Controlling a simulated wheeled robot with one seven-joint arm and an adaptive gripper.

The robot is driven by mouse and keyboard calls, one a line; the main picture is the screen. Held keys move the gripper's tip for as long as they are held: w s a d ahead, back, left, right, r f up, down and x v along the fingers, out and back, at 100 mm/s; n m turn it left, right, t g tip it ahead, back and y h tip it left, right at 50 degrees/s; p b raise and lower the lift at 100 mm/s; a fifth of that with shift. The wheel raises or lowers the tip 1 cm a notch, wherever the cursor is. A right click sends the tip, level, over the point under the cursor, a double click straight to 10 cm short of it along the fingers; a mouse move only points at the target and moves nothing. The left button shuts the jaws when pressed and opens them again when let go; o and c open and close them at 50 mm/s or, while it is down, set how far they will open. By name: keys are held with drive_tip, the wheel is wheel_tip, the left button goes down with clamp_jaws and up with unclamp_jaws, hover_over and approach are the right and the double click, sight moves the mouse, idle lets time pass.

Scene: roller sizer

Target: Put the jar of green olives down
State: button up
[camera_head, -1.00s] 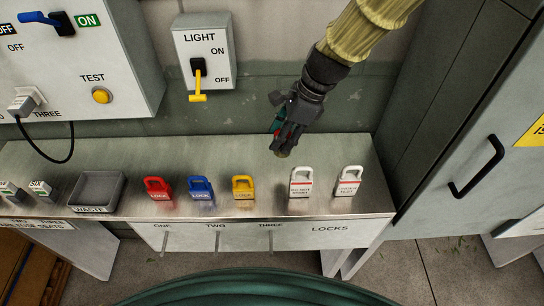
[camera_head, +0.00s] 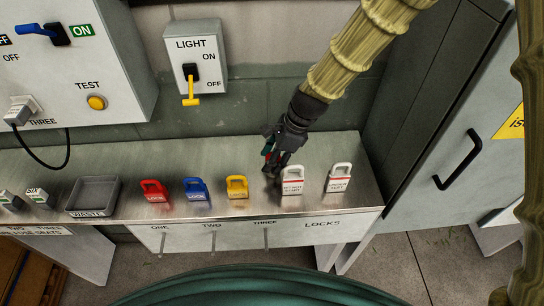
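My gripper (camera_head: 273,172) points down low over the metal bench (camera_head: 335,150). Its dark fingers are behind and between the yellow padlock and the left white padlock. A small teal and red patch shows on the gripper's left side. I cannot make out a jar of green olives anywhere in view. The fingers are small and dark, so I cannot tell whether they are open, shut or around something. I cannot tell whether the fingertips touch the bench.
A red padlock (camera_head: 154,192), a blue padlock (camera_head: 195,191), a yellow padlock (camera_head: 237,188) and two white padlocks (camera_head: 292,181) (camera_head: 339,179) stand along the bench front. A waste tray (camera_head: 94,192) is at left. A light switch box (camera_head: 195,62) hangs behind. A grey cabinet (camera_head: 440,140) stands right.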

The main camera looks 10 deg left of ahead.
drive_tip(key=shift+s, duration=0.15)
drive_tip(key=shift+f, duration=0.2)
drive_tip(key=o, duration=1.1)
drive_tip(key=shift+r, duration=0.15)
